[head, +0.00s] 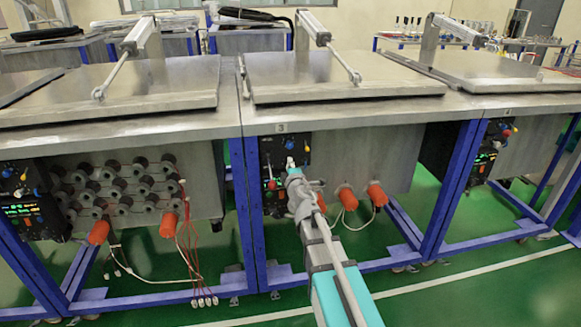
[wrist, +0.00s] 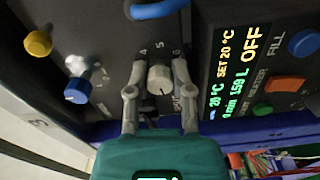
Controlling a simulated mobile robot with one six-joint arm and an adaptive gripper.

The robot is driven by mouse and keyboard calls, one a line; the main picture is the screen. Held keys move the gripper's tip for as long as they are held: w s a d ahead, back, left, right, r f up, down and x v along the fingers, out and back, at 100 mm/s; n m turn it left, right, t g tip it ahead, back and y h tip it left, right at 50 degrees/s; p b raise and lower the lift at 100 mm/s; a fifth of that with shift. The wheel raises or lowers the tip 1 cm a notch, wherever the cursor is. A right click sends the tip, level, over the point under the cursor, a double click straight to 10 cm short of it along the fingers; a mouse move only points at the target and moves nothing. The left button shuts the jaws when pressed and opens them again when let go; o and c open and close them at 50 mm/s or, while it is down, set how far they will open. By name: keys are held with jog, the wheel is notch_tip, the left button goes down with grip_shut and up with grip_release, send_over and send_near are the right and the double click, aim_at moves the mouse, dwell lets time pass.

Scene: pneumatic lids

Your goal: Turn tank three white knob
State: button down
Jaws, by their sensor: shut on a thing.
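The white knob (wrist: 159,82) is on the black control panel (wrist: 105,20) in the wrist view, with printed numbers, among them 4, 5 and 6, around it. My gripper (wrist: 158,66) has one finger on each side of the knob and is shut on it. In the head view my gripper (head: 291,168) reaches the panel (head: 267,148) on the front of the middle tank (head: 350,158), marked 3. My gripper hides the knob there.
A blue knob (wrist: 77,91) and a yellow knob (wrist: 38,43) lie left of the white knob. A lit display (wrist: 235,75) and coloured buttons lie to its right. Orange fittings (head: 346,198) with hoses stick out below the tank. Blue frame legs (head: 452,185) flank the tank.

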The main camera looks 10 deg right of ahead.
dwell(0.5)
jog(key=shift+c, duration=2.4)
grip_release()
jog(key=shift+s, duration=0.15)
jog(key=s, duration=0.7)
jog(key=shift+s+d+f, duration=0.1)
